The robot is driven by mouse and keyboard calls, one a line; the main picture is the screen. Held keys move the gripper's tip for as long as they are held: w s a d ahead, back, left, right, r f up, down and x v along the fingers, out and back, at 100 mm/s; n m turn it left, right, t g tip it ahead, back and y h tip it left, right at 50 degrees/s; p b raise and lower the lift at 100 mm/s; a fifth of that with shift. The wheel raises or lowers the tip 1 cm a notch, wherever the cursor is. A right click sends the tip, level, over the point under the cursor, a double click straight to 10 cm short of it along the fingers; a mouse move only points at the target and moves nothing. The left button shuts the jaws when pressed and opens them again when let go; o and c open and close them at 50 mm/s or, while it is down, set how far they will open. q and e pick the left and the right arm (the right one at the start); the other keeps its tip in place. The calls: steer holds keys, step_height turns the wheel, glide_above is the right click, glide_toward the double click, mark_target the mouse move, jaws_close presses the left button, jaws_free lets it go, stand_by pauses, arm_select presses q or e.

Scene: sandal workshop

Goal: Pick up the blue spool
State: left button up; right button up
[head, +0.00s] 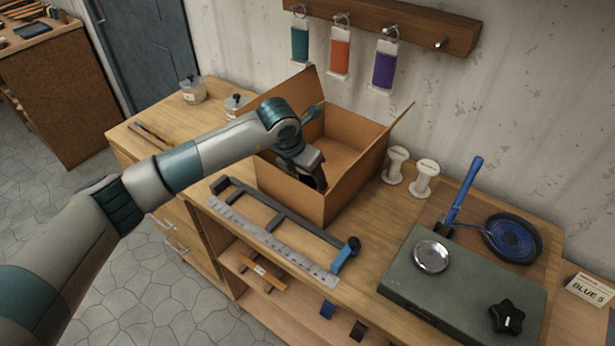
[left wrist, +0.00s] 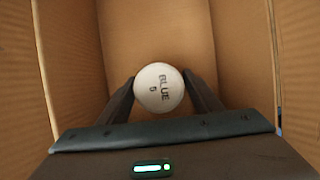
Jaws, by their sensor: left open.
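In the left wrist view a white round spool end (left wrist: 159,87) marked "BLUE 5" lies inside the cardboard box (left wrist: 60,70). My left gripper (left wrist: 160,95) is open, with one finger on each side of the spool; whether the fingers touch it I cannot tell. In the head view my left gripper (head: 313,180) reaches down into the open cardboard box (head: 290,198), and the spool is hidden there behind the gripper and the box wall. My right gripper is not in view.
Two white spools (head: 396,165) stand right of the box. A metal ruler (head: 270,240) and a dark bar frame lie in front of it. A grey-green slab (head: 460,290) and a blue coil (head: 513,238) are at the right. The box flaps stand up around the opening.

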arm_select(q)
steer(key=c, duration=1)
steer(key=shift+o, duration=0.2)
steer(key=shift+r, duration=0.1)
steer(key=shift+r+b, duration=0.3)
steer(key=shift+r, duration=0.15)
step_height(320, 180, up, 8)
steer(key=b, duration=0.3)
steer(key=shift+r, duration=0.5)
